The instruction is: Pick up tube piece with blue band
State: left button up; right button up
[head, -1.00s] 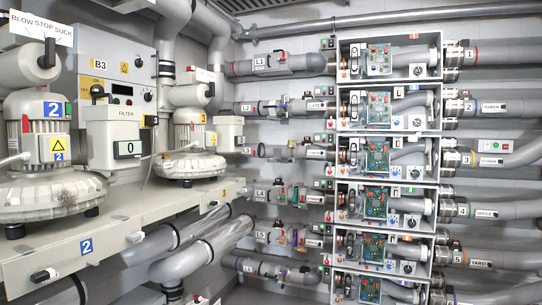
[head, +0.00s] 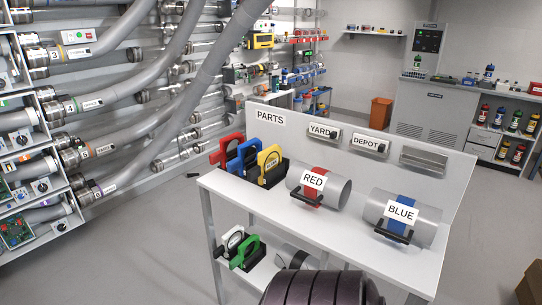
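The tube piece with the blue band (head: 427,227) lies on its side on the right part of the white parts table. It is a grey cylinder with a "BLUE" label and a dark handle on its front side. The similar tube piece with the red band (head: 339,192) lies to its left, with a clear gap between them. Neither of my grippers shows in the head view, and nothing is holding the blue-banded piece.
The parts table (head: 235,191) has a back panel labelled "PARTS" (head: 270,118). Red, blue and yellow handled parts (head: 270,165) stand at its left end. A dark ribbed object (head: 320,289) covers part of the lower front. Floor is clear to the right, except a brown box (head: 531,284).

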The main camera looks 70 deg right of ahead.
aim_at(401, 218)
jog(key=k+j+z, duration=0.15)
jog(key=z, duration=3.05)
